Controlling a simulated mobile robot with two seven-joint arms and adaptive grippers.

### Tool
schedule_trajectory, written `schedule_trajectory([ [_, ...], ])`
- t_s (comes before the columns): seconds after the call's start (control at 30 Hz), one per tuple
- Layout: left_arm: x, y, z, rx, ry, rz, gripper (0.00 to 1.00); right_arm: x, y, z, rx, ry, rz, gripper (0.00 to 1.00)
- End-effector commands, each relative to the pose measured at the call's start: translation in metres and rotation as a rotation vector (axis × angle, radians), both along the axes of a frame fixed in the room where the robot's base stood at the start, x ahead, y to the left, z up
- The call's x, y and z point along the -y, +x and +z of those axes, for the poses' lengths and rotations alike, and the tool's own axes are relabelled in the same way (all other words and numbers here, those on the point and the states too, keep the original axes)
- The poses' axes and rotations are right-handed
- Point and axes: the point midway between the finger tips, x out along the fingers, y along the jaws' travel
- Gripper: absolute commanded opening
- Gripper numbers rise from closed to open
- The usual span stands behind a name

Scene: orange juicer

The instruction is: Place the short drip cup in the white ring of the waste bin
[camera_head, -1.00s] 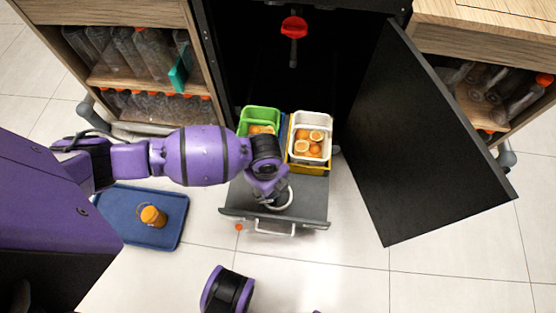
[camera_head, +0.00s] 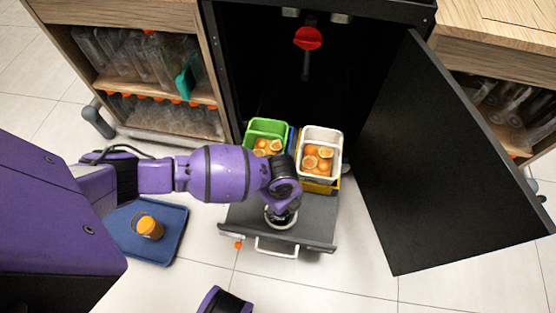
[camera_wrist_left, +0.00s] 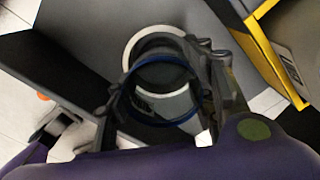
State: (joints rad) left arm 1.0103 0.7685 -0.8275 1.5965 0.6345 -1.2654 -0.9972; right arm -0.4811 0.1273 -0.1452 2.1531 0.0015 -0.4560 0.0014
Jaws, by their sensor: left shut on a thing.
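My left gripper (camera_wrist_left: 165,95) is shut on the short drip cup (camera_wrist_left: 178,104), a grey cup with a dark blue rim, seen between the two fingers in the left wrist view. The white ring (camera_wrist_left: 133,42) shows just beyond and partly behind the cup. In the head view the ring (camera_head: 281,221) lies at the front of the pulled-out grey drawer, and my left gripper (camera_head: 283,206) is over it, hiding the cup. I cannot tell whether the cup is inside the ring or above it.
A green bin (camera_head: 253,130) and a white bin (camera_head: 334,147) with orange halves stand at the drawer's back. The open black door (camera_head: 440,160) is at the right. A blue tray (camera_head: 172,216) with an orange item (camera_head: 149,227) lies on the floor at left.

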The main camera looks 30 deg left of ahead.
Motion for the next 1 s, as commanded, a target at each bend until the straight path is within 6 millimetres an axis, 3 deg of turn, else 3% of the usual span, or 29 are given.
schedule_trajectory([
  [0.03,0.0,0.0,-0.002,0.0,0.0,0.0,0.23,0.0,0.0,-0.001,-0.001,0.0,0.0,0.4],
  [0.07,0.0,0.0,-0.002,0.0,0.0,-0.001,0.53,0.0,0.0,0.0,-0.001,0.0,0.0,0.4],
  [0.2,0.0,0.0,-0.001,0.0,0.0,0.0,0.69,-0.001,-0.001,-0.001,-0.002,0.001,-0.002,0.4],
  [0.57,0.0,0.0,0.003,0.001,0.0,0.0,0.69,-0.003,-0.005,-0.003,-0.011,0.004,-0.014,0.4],
  [0.67,0.0,0.001,0.018,0.003,-0.001,0.0,0.69,-0.003,-0.004,0.004,-0.005,0.006,-0.017,0.4],
  [1.0,0.0,0.001,0.092,0.004,-0.001,-0.001,0.69,-0.005,-0.002,0.04,0.023,0.011,-0.037,0.4],
])
